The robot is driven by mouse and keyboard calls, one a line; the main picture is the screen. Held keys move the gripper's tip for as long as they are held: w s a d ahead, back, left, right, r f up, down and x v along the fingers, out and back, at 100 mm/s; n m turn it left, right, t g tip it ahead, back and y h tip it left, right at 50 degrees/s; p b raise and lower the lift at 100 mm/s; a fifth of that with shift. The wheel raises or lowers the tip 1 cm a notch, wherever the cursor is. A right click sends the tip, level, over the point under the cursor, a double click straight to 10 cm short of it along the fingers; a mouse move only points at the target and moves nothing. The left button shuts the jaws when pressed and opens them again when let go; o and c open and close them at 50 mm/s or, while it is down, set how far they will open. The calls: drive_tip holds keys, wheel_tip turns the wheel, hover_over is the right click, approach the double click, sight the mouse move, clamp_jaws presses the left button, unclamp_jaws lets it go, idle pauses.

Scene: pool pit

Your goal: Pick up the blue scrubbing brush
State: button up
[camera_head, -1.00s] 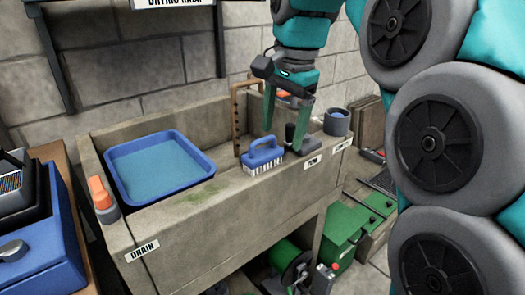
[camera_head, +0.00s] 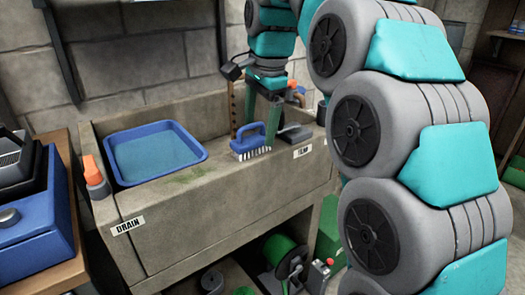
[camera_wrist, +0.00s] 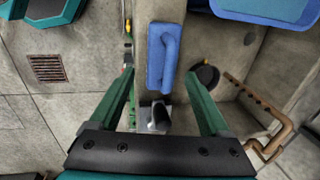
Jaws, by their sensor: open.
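The blue scrubbing brush (camera_head: 245,144) with white bristles sits bristles down on the sink's concrete ledge. It also shows from above in the wrist view (camera_wrist: 155,62), handle up and lengthwise. My gripper (camera_head: 262,112) is above and behind the brush in the head view, fingers pointing down. In the wrist view my gripper (camera_wrist: 161,74) is open and empty. Its green fingers lie to either side of the brush's near end, and most of the brush extends beyond the tips. Whether the fingers are level with the handle cannot be told.
A dark grey tool (camera_head: 294,133) sits on the ledge right of the brush. A blue tray (camera_head: 160,173) is in the sink on the left. A rusty pipe (camera_head: 232,108) rises behind the brush. An orange-topped bottle (camera_head: 93,172) stands at the left corner.

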drive_tip(key=shift+a+f, duration=0.15)
drive_tip(key=shift+f, duration=0.35)
drive_tip(key=shift+r, duration=0.1)
drive_tip(key=shift+c, duration=0.4)
clamp_jaws()
